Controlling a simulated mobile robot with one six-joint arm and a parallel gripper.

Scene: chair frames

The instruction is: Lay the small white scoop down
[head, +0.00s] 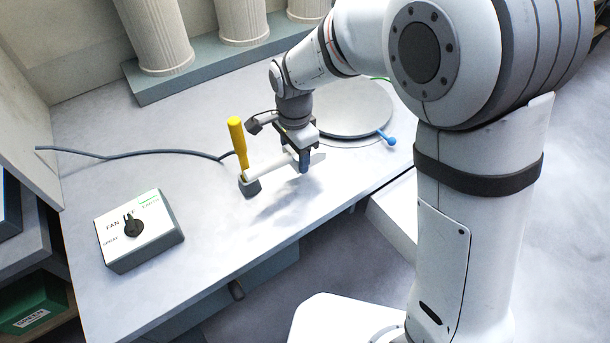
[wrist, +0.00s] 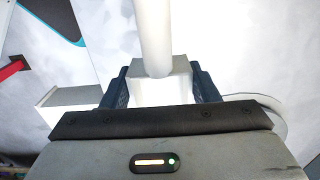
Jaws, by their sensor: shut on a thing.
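The small white scoop (head: 267,171) is held by my gripper (head: 303,161) above the grey-white table (head: 215,275). In the head view its pale round handle sticks out to the left of the fingers. In the wrist view the scoop (wrist: 155,40) shows as a white rod rising from a white block-shaped end. That end sits between the two dark fingers of my gripper (wrist: 160,88). A shadow lies on the table below. The far end of the scoop is cut off in the wrist view.
A yellow handle (head: 238,143) stands up from a small grey block (head: 250,187), close to the scoop's left end. A fan switch box (head: 139,231) stands at the left. A round grey plate (head: 350,108) lies behind my gripper. The front middle of the table is clear.

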